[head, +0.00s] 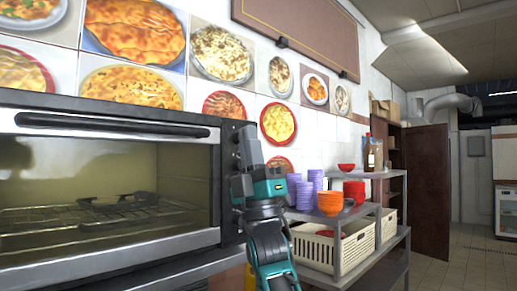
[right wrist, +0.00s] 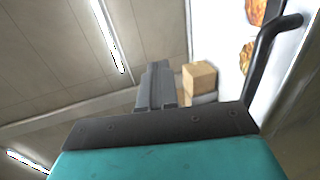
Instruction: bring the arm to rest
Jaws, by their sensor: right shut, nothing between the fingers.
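My right gripper (head: 248,148) points upward in the middle of the head view, in front of the right edge of a toaster oven. Its dark fingers are together with nothing between them. In the right wrist view, the gripper's closed grey fingers (right wrist: 156,86) stand up against the ceiling, clear of any object. My left gripper is in neither view.
The large oven (head: 112,130) with a glass door fills the left, close to my right arm. A steel shelf (head: 360,226) to the right holds purple cups (head: 304,192), orange bowls (head: 330,203) and a cream basket (head: 318,250). Floor is open at the far right.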

